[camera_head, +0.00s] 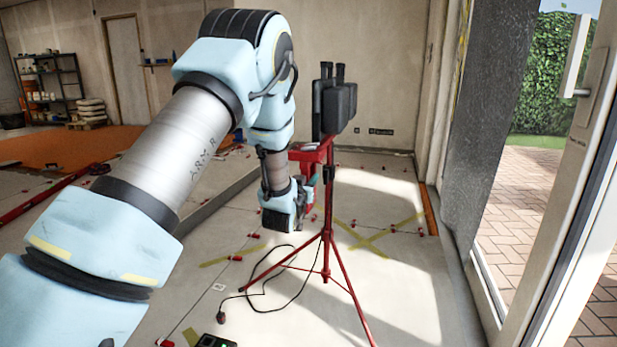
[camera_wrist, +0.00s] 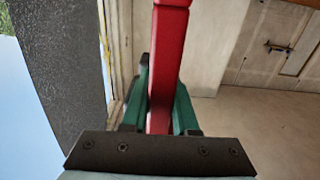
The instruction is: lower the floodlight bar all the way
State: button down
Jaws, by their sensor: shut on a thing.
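The floodlight stand is a red tripod (camera_head: 327,235) with a mast, standing on the tiled floor right of my arm. Dark floodlights (camera_head: 338,107) sit at its top, seen nearly edge-on; the bar that carries them is mostly hidden behind them. A red block (camera_head: 310,156) juts left from the mast. My gripper (camera_head: 311,186) is beside the mast, below this block. In the wrist view its green fingers (camera_wrist: 162,100) are shut on a red bar (camera_wrist: 168,65) of the stand. Whether this bar is the mast or a handle cannot be told.
A black cable (camera_head: 270,285) loops on the floor left of the tripod legs. Red tile levelling pieces (camera_head: 237,258) dot the floor. An open glazed door (camera_head: 575,200) stands at the right. Shelves (camera_head: 50,85) are at the far left.

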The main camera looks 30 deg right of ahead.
jog(key=shift+s+f, duration=0.1)
jog(key=shift+f, duration=0.35)
jog(key=c, duration=1.1)
grip_release()
jog(key=o, duration=0.4)
jog(key=shift+r, duration=0.15)
jog(key=v, duration=1)
jog(key=shift+s+a, duration=0.25)
jog(key=shift+a, duration=0.05)
